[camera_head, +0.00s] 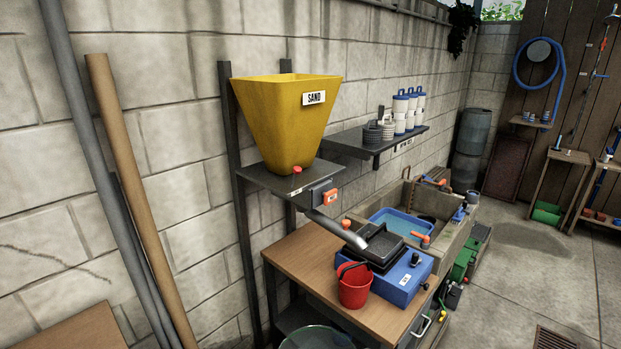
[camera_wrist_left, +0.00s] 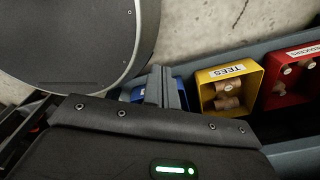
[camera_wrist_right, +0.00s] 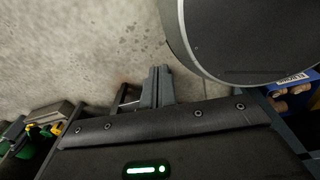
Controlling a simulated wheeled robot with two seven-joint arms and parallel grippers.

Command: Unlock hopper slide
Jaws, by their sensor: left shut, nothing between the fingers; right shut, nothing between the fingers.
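The yellow hopper (camera_head: 288,115), labelled SAND, stands on a dark bracket shelf (camera_head: 262,178) against the block wall. A small red knob (camera_head: 297,170) sits at its foot. An orange-red piece (camera_head: 330,196) is on a dark block at the shelf's front edge; I cannot tell which part is the slide lock. A grey metal chute (camera_head: 335,228) slopes down from under the shelf toward a blue box with a black top. My left gripper (camera_wrist_left: 162,75) is shut and empty in the left wrist view. My right gripper (camera_wrist_right: 158,72) is shut and empty in the right wrist view. Neither shows in the head view.
The blue box (camera_head: 402,284) and a red bucket (camera_head: 354,287) stand on a wooden bench (camera_head: 300,260). A sink (camera_head: 448,232) is behind. Pipes (camera_head: 140,200) lean at left. A yellow TEES bin (camera_wrist_left: 250,75) is near my left gripper. Concrete floor lies open at right.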

